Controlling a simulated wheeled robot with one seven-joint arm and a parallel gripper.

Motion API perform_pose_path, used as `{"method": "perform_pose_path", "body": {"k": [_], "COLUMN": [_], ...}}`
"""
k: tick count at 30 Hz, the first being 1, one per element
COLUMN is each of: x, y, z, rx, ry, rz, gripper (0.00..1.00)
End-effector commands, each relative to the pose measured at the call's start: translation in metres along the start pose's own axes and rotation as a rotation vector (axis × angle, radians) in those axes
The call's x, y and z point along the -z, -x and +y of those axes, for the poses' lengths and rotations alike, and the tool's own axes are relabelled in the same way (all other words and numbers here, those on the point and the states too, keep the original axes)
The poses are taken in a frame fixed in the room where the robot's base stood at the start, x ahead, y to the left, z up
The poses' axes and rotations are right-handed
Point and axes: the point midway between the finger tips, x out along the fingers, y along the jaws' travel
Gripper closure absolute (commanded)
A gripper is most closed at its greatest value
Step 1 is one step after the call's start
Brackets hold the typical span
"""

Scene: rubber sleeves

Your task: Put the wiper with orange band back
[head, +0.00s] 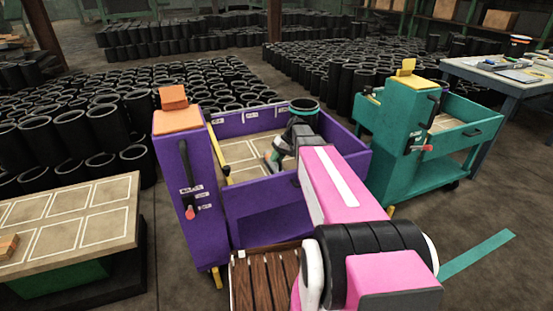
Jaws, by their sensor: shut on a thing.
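My gripper (278,156) is over the inside of the purple cart (345,155), near its middle, pointing down and left. It is shut on a small greenish-grey thing with a touch of orange, which looks like the wiper with orange band (269,158). The wiper is small in this view and partly covered by the gripper and wrist. I cannot tell whether it touches the cart's bed. The bed (240,151) is tan with pale outlined spaces, and a yellow strip lies along its left part.
A black cylinder with a teal rim (304,104) shows just behind my wrist. The cart's tall orange-topped post (180,190) stands at left. A teal cart (400,140) is at right, a tan table (70,230) at left. Many black sleeves (75,130) fill the floor behind.

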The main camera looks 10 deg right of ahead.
Motion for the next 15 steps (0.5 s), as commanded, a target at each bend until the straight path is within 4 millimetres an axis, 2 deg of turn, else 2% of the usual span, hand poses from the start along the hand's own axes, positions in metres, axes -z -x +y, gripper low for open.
{"method": "perform_pose_path", "body": {"k": [8, 9, 10, 11, 15], "x": [0.0001, 0.0000, 0.0000, 0.0000, 0.0001], "y": [-0.0021, -0.0018, -0.0018, -0.0017, -0.0016], "z": [0.0012, 0.0011, 0.0011, 0.0011, 0.0010], "rx": [0.000, 0.000, 0.000, 0.000, 0.000], "ry": [0.000, 0.000, 0.000, 0.000, 0.000], "rz": [0.000, 0.000, 0.000, 0.000, 0.001], "gripper": [1.00, 0.70, 0.61, 0.58, 0.58]}}
